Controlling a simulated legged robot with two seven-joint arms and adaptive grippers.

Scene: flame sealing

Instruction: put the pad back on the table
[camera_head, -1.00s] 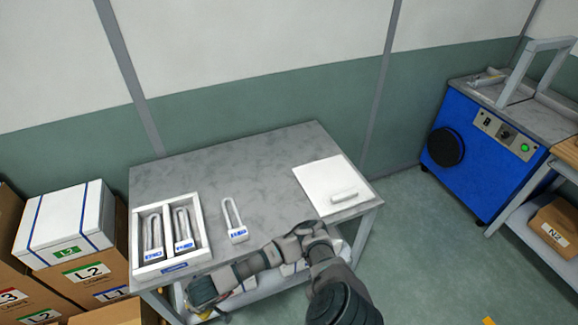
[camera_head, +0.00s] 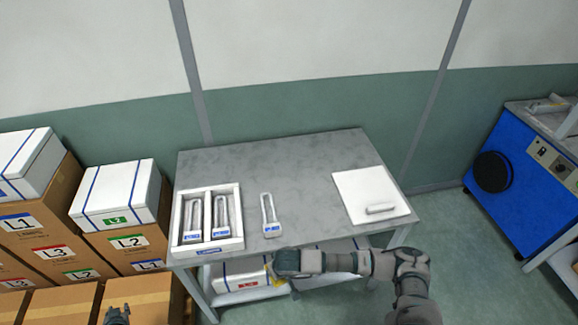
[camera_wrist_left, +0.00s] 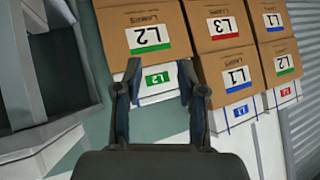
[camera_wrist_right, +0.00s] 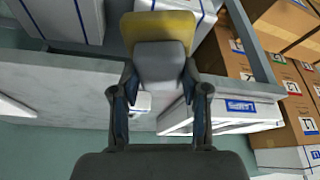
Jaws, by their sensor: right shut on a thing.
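The pad, a grey block with a yellow face, shows best in the right wrist view (camera_wrist_right: 160,65). My right gripper (camera_wrist_right: 160,82) is shut on its grey part. In the head view the pad's yellow edge (camera_head: 279,283) shows below my right gripper (camera_head: 284,264), which is at the table's front edge, just in front of the loose shackle-shaped piece; its height above the table cannot be told. The grey table (camera_head: 300,165) stands against the wall. My left gripper (camera_wrist_left: 160,85) is open and empty, left of the table over the boxes (camera_head: 117,316).
A white two-bay tray (camera_head: 240,212) with shackle-shaped pieces sits at the table's left. A loose one (camera_head: 269,215) lies beside it. A white sheet (camera_head: 358,187) with a small white bar (camera_head: 381,209) lies at the right. The table's middle and back are clear. Cartons (camera_head: 130,250) stand left.

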